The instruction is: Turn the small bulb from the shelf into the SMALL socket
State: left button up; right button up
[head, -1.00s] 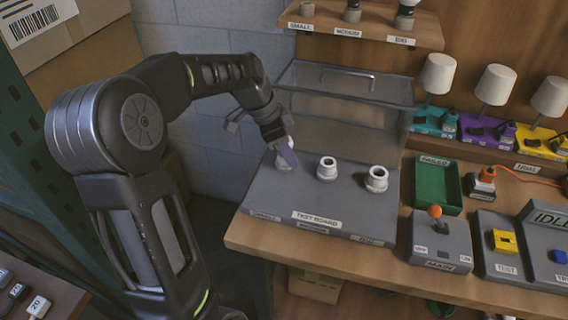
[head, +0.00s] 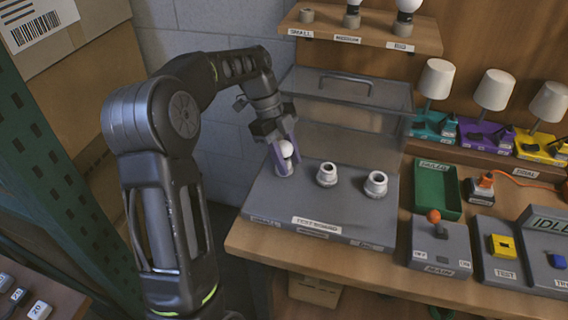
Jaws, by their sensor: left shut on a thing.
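My left gripper (head: 284,158) points down at the left end of the grey test board (head: 325,208). Its purple fingers are shut on the small white bulb (head: 287,149). The bulb is upright, right over the small socket (head: 283,170), which is partly hidden by the fingers. I cannot tell how deep the bulb sits in it. The medium socket (head: 327,174) and big socket (head: 376,184) stand empty to the right. On the shelf (head: 370,43), the SMALL place shows only a low holder (head: 307,15). My right gripper is not in view.
A clear cover with a handle (head: 346,80) stands behind the sockets. Medium (head: 353,14) and big (head: 404,14) bulbs stand on the shelf. A green tray (head: 438,190), a lever box (head: 440,248) and several lamps (head: 493,90) are to the right.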

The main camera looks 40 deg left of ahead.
pick_arm(q)
jog(key=shift+m+g, duration=0.3)
jog(key=shift+m, duration=0.5)
jog(key=shift+s+r+m+p, duration=0.1)
jog(key=shift+r+m+p, duration=0.05)
jog(key=shift+m+p, duration=0.65)
jog(key=shift+s+a+m+g+y+p, duration=0.15)
jog(key=shift+m+g+y+p, duration=0.4)
jog(key=shift+m+p, duration=1.1)
jog(key=shift+m+g+p, duration=0.55)
jog(key=shift+m+p, duration=0.2)
jog(key=shift+p, duration=0.85)
jog(key=shift+o, duration=0.6)
jog(key=shift+s, duration=0.15)
jog(key=shift+m, duration=0.3)
